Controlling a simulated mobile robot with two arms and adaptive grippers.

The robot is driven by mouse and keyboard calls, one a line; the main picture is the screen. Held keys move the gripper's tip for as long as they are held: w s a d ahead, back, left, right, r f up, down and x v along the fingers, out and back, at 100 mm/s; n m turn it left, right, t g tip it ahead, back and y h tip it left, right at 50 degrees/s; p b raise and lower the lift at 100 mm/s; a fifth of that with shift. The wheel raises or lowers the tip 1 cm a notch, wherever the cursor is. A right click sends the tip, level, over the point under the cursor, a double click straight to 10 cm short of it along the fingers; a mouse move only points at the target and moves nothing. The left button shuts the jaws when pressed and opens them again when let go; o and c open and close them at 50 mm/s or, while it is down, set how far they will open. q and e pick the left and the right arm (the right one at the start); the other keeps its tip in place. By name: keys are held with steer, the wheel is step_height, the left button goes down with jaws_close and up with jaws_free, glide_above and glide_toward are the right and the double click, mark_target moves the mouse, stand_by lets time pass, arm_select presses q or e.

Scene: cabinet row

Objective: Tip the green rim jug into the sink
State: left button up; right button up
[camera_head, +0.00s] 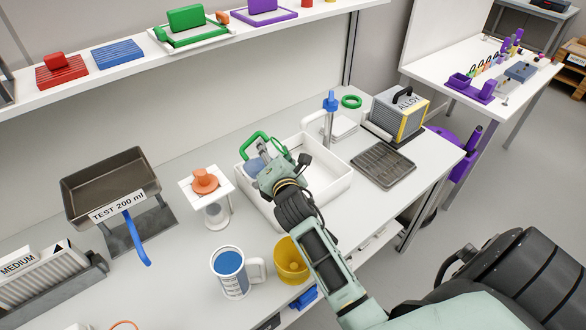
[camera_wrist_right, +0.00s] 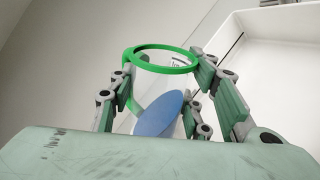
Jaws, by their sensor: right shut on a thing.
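The green rim jug is clear, with a green rim (camera_head: 256,140) and blue liquid (camera_head: 256,166) inside. It is over the left part of the white sink (camera_head: 336,186). My right gripper (camera_head: 266,158) is shut on the jug. In the right wrist view the green rim (camera_wrist_right: 162,59) shows between the fingers (camera_wrist_right: 170,100), which lie on both sides of the jug. The blue surface (camera_wrist_right: 160,114) slants relative to the rim, so the jug is tilted. I cannot see liquid leaving it. My left gripper is not in view.
A blue-topped tap (camera_head: 330,104) stands behind the sink. A yellow cup (camera_head: 291,261) and a blue-filled measuring mug (camera_head: 230,270) stand in front, near my arm. A stand with an orange top (camera_head: 205,182) is left of the sink. A dark rack (camera_head: 383,165) lies to its right.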

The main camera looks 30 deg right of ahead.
steer(key=shift+f, duration=0.1)
steer(key=shift+d+r+m, duration=0.1)
steer(key=shift+r+m, duration=0.25)
steer(key=shift+m, duration=0.55)
stand_by(0.4)
steer(key=shift+d+f+m+y+b, duration=0.1)
steer(key=shift+f+m+y+b, duration=0.5)
steer(key=shift+b, duration=0.4)
steer(key=shift+s+d+f+m, duration=0.1)
steer(key=shift+d+f+m, duration=0.3)
steer(key=shift+f, duration=0.15)
steer(key=shift+s+d+f+m, duration=0.1)
steer(key=shift+d+f+m, duration=0.15)
steer(key=shift+f+m, duration=0.2)
stand_by(0.5)
steer(key=shift+d+r+m+y+p, duration=0.3)
steer(key=shift+m+y+p, duration=0.2)
steer(key=shift+m+p, duration=0.35)
stand_by(1.0)
